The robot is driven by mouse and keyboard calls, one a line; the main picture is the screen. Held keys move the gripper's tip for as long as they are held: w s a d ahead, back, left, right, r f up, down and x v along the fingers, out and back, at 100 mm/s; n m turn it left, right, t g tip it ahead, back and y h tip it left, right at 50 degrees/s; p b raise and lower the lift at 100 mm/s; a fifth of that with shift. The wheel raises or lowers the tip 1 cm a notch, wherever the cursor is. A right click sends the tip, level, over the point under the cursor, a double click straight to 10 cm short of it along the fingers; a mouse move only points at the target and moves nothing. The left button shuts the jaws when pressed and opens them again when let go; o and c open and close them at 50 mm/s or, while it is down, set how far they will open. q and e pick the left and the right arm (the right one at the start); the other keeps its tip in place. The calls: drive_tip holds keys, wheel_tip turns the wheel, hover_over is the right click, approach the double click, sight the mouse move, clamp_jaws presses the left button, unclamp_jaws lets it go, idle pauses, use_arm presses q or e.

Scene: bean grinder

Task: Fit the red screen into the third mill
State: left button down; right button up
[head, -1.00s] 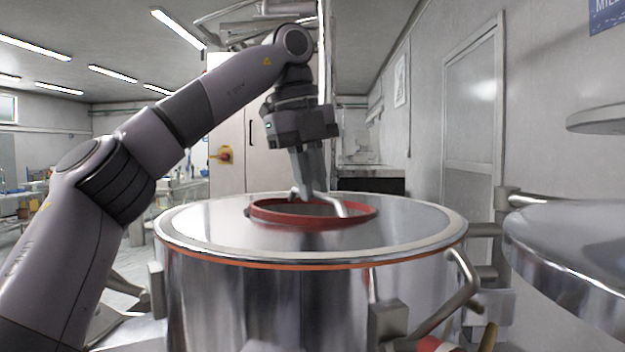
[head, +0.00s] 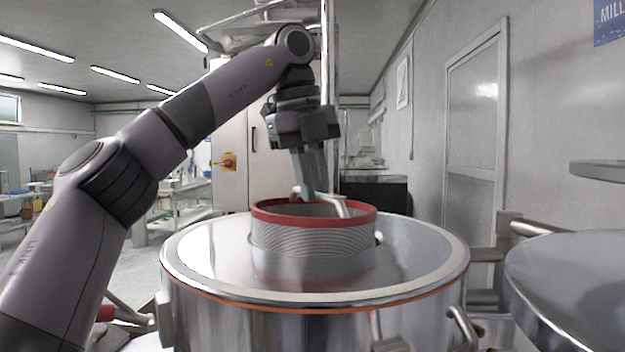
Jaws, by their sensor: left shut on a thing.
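The red screen (head: 313,238) has a red top rim and a ribbed grey wall. It stands upright in the middle of the round steel lid of a mill (head: 206,253), with its rim and much of its wall above the lid. Its lower end is hidden, so how deep it sits in the opening cannot be told. My left gripper (head: 312,188) points down over the screen, shut on the pale metal handle (head: 337,204) that crosses its rim. My right gripper is out of view. No number shows on this mill.
Another round steel vessel (head: 580,270) stands close at the right, with a grey disc (head: 600,170) above it. A cabinet with a red and yellow switch (head: 228,162) is behind. A cut-off blue sign reading "MILL" (head: 608,18) hangs top right.

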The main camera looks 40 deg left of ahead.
use_arm(q)
drive_tip(key=shift+r+p, duration=0.6)
drive_tip(key=shift+r, duration=0.1)
drive_tip(key=shift+b, duration=0.4)
idle(0.5)
idle(0.9)
drive_tip(key=shift+s+b+x, duration=0.15)
drive_tip(key=shift+b+x, duration=0.4)
drive_tip(key=shift+x, duration=0.15)
drive_tip(key=shift+s+b+x, duration=0.1)
drive_tip(key=shift+b+x, duration=0.4)
drive_tip(key=shift+x, duration=0.2)
drive_tip(key=shift+d+f+b, duration=0.1)
drive_tip(key=shift+f+b, duration=0.45)
drive_tip(key=shift+f, duration=0.15)
drive_tip(key=shift+d+f, duration=0.1)
drive_tip(key=shift+f, duration=0.15)
drive_tip(key=c, duration=1.1)
unclamp_jaws()
